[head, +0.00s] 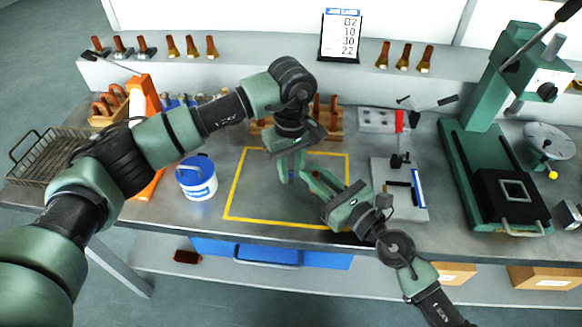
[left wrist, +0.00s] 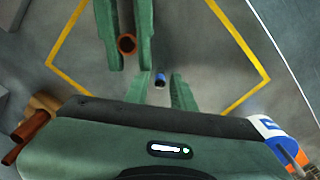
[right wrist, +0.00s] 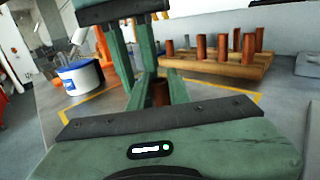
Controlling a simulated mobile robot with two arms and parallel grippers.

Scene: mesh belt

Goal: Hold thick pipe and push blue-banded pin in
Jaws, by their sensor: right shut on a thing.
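The thick pipe (left wrist: 127,44) is a brown tube with its open end up in the left wrist view. My right gripper (head: 312,182) is shut around it; the pipe also shows between its fingers in the right wrist view (right wrist: 160,93). The blue-banded pin (left wrist: 160,79) is small and sits between the fingertips of my left gripper (head: 291,172), which points down and looks shut on it. The pin and pipe are apart, side by side in the left wrist view. The pin is hidden in the right wrist view.
A yellow square outline (head: 236,190) marks the bench below both grippers. A white bucket with a blue lid (head: 197,179) stands to its left. A wooden rack (right wrist: 215,63) of brown pipes is behind. A green press (head: 480,150) stands at right.

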